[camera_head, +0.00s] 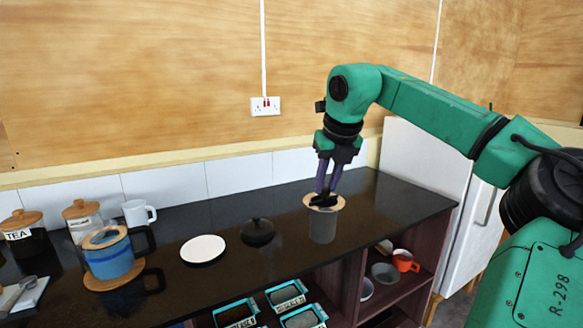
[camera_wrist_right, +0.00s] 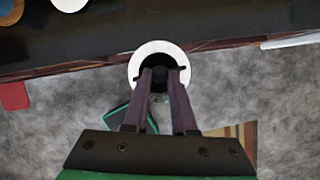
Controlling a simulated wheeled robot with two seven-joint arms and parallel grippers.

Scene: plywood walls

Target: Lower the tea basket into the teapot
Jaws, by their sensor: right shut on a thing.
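The tea basket (camera_head: 322,228) is a grey cylinder with a pale ring-shaped rim. My right gripper (camera_head: 323,198) points down and is shut on the dark grip at its top. The basket hangs upright, and its pale rim (camera_wrist_right: 138,72) and dark middle show between the fingers in the right wrist view. The blue teapot (camera_head: 109,260) stands far to the left on a round wooden coaster (camera_head: 128,279), with a wood-coloured ring at its top and a black handle at its right. The basket is well apart from the teapot. My left gripper is not in view.
Between them on the black counter (camera_head: 300,192) are a white disc (camera_head: 203,248) and a black lid (camera_head: 257,232). A white mug (camera_head: 138,212) and wooden-lidded jars (camera_head: 82,218) stand behind the teapot. Several labelled boxes (camera_head: 287,295) and an orange mug (camera_head: 404,261) are lower down.

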